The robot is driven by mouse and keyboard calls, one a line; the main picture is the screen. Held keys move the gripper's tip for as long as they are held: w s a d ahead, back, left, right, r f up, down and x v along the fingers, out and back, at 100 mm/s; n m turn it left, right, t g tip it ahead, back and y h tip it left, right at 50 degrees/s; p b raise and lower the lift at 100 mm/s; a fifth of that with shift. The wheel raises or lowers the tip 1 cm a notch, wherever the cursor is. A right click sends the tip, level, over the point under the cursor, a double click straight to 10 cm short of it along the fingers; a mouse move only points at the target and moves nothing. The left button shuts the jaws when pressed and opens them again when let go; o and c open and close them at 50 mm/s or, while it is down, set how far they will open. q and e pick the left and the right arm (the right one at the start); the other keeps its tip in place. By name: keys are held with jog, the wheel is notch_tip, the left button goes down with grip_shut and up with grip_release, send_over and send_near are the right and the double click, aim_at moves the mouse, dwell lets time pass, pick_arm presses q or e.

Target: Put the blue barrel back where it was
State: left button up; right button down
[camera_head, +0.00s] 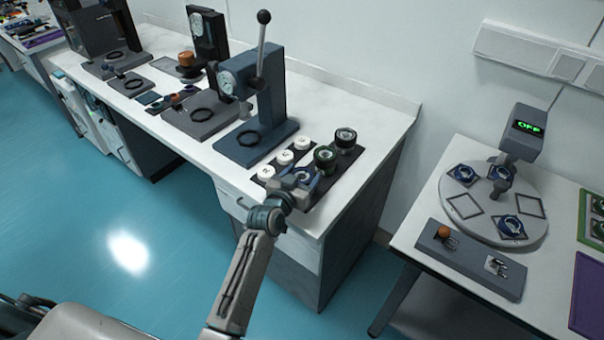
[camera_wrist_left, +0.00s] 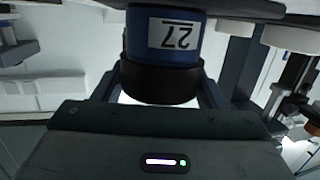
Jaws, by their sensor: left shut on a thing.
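My left gripper (camera_head: 301,181) is shut on the blue barrel (camera_head: 308,177) at the near end of a dark rack (camera_head: 318,191) on the long white bench. In the left wrist view the blue barrel (camera_wrist_left: 165,42) has a black end and a white label reading 27, upside down. The gripper's fingers stand on both sides of it. The gripper hides part of the rack, and I cannot tell whether the barrel touches it. Two dark barrels with green rings, one nearer (camera_head: 325,158) and one farther (camera_head: 345,138), stand in line behind it. My right gripper is not in view.
White-topped pieces (camera_head: 284,157) stand in a row left of the barrels. A blue-grey lever press (camera_head: 256,100) stands behind them. A separate table (camera_head: 405,237) at the right holds a round turntable (camera_head: 484,222) and a display reading OFF (camera_head: 523,126).

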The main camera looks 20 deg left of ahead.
pick_arm(q)
jog(key=o, duration=0.7)
jog(key=shift+f, duration=0.15)
jog(key=o, duration=0.5)
jog(key=shift+r, duration=0.2)
jog(key=b+v, duration=0.2)
jog(key=v, duration=1)
jog(key=shift+d, duration=0.1)
